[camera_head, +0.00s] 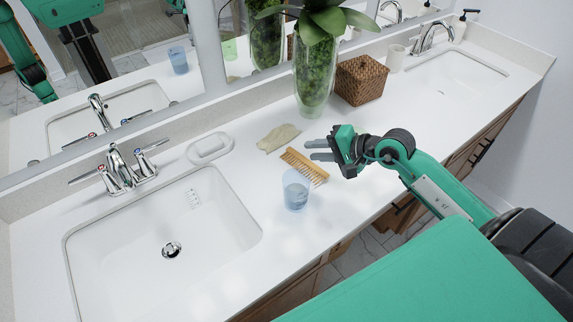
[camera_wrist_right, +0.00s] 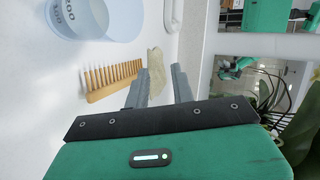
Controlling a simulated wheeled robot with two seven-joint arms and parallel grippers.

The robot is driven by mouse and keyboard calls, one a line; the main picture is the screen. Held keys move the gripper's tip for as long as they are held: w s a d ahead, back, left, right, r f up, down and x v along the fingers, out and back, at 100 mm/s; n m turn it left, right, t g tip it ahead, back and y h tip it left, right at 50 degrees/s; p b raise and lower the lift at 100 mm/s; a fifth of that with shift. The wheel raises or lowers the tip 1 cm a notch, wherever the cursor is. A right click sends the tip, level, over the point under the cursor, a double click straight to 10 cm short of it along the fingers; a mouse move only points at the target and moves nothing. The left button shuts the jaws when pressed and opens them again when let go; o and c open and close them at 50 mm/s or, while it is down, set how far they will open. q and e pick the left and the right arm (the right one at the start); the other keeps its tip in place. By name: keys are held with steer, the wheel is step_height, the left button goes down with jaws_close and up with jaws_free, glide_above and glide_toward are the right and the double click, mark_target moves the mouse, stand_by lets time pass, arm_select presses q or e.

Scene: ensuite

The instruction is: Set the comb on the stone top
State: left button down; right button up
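The wooden comb (camera_head: 304,166) is on the white stone top (camera_head: 245,193), between the blue cup and my right gripper (camera_head: 311,150). In the right wrist view the comb (camera_wrist_right: 112,79) shows to the left of the fingers, its teeth pointing up in the picture. My right gripper (camera_wrist_right: 161,78) is open, with its two fingers apart and nothing held between them. The comb's end is close to one finger; I cannot tell if they touch. My left gripper does not show directly.
A blue cup (camera_head: 296,190) stands close to the comb, and a beige cloth (camera_head: 278,138) lies behind it. A soap dish (camera_head: 209,148), sink (camera_head: 165,245), plant vase (camera_head: 314,75) and wicker basket (camera_head: 361,80) are around. A mirror runs along the back.

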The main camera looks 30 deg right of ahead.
step_height(320, 180, up, 8)
steer(key=s+d+p, duration=0.1)
steer(key=s+p, duration=0.1)
steer(key=shift+d+f, duration=0.25)
steer(key=shift+s, duration=0.15)
